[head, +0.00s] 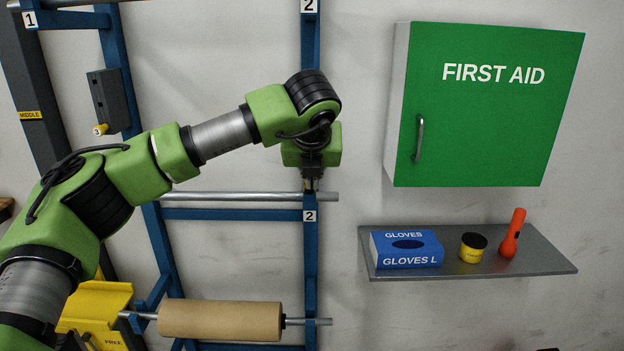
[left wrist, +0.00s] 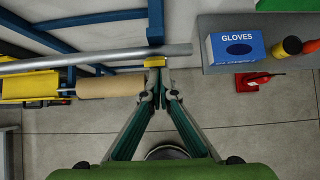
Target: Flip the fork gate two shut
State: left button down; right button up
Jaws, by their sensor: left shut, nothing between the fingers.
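The post marked 2 (head: 309,216) is blue, with a bare metal bar (head: 235,197) lying across it. In the left wrist view, a small yellow piece (left wrist: 155,61), which looks like fork gate two, lies level beside the bar (left wrist: 120,56) at the post. My left gripper (head: 312,184) is at the post, just above the bar. In its wrist view the left gripper (left wrist: 157,80) has its fingertips together, right at the yellow piece; I cannot tell whether they touch it. The gripper hides the gate in the head view. My right gripper is not in view.
A brown paper roll (head: 220,320) hangs on a lower bar. To the right are a grey shelf (head: 400,273) with a glove box (head: 407,250), a yellow tin (head: 472,249) and an orange torch (head: 513,233), under a green first aid cabinet (head: 490,110). The wall between post and shelf is clear.

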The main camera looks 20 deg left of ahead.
pick_arm(q)
jog(key=shift+r, duration=0.2)
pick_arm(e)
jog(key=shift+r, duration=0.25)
pick_arm(q)
jog(key=shift+w+r+g+p, duration=0.1)
jog(key=shift+w+g+p, duration=0.1)
jog(key=shift+g+p, duration=0.2)
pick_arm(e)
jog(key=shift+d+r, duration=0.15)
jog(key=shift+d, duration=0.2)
